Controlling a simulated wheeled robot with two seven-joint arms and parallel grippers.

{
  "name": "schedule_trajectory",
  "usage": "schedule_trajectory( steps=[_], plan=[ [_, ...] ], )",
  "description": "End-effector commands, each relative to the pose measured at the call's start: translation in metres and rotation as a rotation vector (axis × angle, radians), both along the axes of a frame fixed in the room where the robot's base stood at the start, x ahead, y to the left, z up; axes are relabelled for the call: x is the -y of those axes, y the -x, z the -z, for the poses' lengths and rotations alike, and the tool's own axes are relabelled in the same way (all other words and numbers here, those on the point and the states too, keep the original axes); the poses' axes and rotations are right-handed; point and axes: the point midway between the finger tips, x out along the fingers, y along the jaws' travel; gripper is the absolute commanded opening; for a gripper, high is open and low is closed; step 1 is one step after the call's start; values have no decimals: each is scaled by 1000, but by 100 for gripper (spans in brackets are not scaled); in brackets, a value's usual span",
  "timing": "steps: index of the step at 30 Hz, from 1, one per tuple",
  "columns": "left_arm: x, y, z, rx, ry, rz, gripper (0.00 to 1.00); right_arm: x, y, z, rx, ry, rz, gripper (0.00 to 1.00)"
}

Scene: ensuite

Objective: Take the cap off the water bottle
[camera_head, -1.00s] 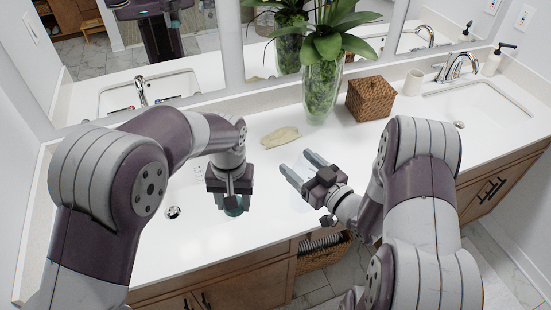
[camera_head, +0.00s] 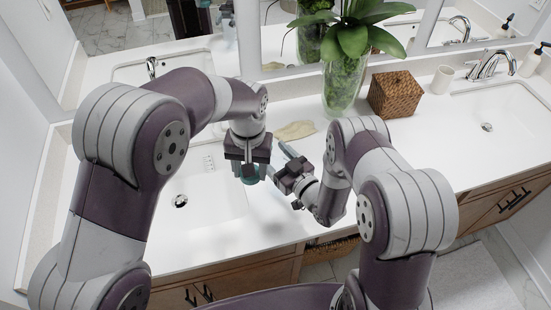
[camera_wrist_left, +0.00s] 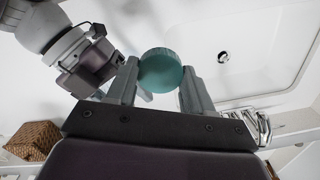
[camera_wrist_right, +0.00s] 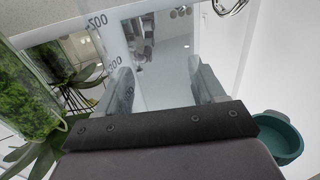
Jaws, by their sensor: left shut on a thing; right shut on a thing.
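The water bottle's clear body (camera_wrist_right: 150,65), with printed number marks, shows between the fingers of my right gripper (camera_wrist_right: 158,85) in the right wrist view. That gripper is shut on it. In the left wrist view the round teal cap (camera_wrist_left: 160,70), with a ridged edge, sits between the fingers of my left gripper (camera_wrist_left: 160,85), which is shut on it. In the head view my left gripper (camera_head: 249,170) points down over the left basin and my right gripper (camera_head: 280,165) is close beside it. The clear body hardly shows there. A hollow teal part (camera_wrist_right: 280,138) shows at right in the right wrist view.
A glass vase with a plant (camera_head: 343,88), a wicker box (camera_head: 395,95) and a cup (camera_head: 441,80) stand along the back of the counter. A beige cloth (camera_head: 296,130) lies behind my grippers. The counter (camera_head: 420,145) right of my arms is clear.

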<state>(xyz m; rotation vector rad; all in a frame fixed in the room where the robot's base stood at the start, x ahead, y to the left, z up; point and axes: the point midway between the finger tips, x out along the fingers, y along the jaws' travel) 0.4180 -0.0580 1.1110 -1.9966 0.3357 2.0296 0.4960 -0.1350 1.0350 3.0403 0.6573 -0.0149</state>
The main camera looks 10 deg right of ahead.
Motion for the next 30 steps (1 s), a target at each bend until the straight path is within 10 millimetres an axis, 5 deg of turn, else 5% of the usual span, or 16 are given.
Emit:
schedule_trajectory(
  steps=[3, 14, 15, 17, 30],
  plan=[
    [0, 0, -3, 0, 0, 0, 15, 0, 0, 16, 0, 0, 0, 0],
    [0, 0, 3, 0, 0, 0, 15, 1, 0, 22, 2, 0, 0, 0],
    [0, 0, 1, 0, 0, 0, 15, 1, 0, 21, 1, 0, 0, 78],
    [0, 0, 1, 0, 0, 0, 15, 1, 0, 21, 1, 0, 0, 94],
    [0, 0, 3, 0, 0, 0, 15, 6, 11, 19, 1, 0, 2, 94]
  ],
)
